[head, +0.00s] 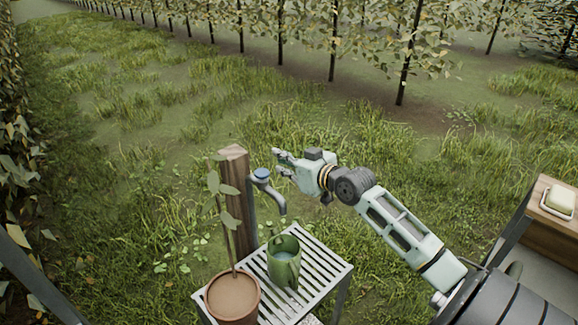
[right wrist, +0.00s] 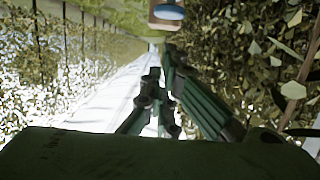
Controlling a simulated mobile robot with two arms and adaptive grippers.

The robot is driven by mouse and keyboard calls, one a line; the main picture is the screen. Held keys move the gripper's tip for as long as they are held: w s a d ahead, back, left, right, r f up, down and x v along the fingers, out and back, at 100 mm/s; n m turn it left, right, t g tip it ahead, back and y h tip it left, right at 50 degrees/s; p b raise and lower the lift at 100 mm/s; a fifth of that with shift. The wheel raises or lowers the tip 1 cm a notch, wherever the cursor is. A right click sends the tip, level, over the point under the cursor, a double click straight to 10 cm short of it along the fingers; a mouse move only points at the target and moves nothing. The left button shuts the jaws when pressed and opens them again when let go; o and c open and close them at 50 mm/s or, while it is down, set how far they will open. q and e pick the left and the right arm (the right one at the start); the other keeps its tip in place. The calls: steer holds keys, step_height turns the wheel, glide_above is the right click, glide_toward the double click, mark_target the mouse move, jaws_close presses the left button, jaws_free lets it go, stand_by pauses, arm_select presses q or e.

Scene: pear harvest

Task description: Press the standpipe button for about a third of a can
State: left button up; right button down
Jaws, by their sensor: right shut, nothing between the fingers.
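The standpipe has a wooden post (head: 236,200) with a grey tap (head: 273,195) capped by a round blue button (head: 262,173). The button also shows at the top of the right wrist view (right wrist: 169,12). A green can (head: 285,268) stands upright on a slatted table (head: 315,262), near the spout; a grey-blue surface like water shows inside it. My right gripper (head: 279,161) is shut and empty, just above and right of the button in the head view. In the right wrist view its dark fingers (right wrist: 165,62) point toward the button, with a gap showing. My left gripper is out of view.
A terracotta pot (head: 232,299) with a thin leafy plant (head: 228,205) stands on the table left of the can, its stem rising before the post. A dish with a pale block (head: 560,198) sits on a wooden surface at right. Grass surrounds the table; tree rows stand behind.

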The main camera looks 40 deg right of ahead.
steer(key=shift+v, duration=1.25)
steer(key=shift+r, duration=0.1)
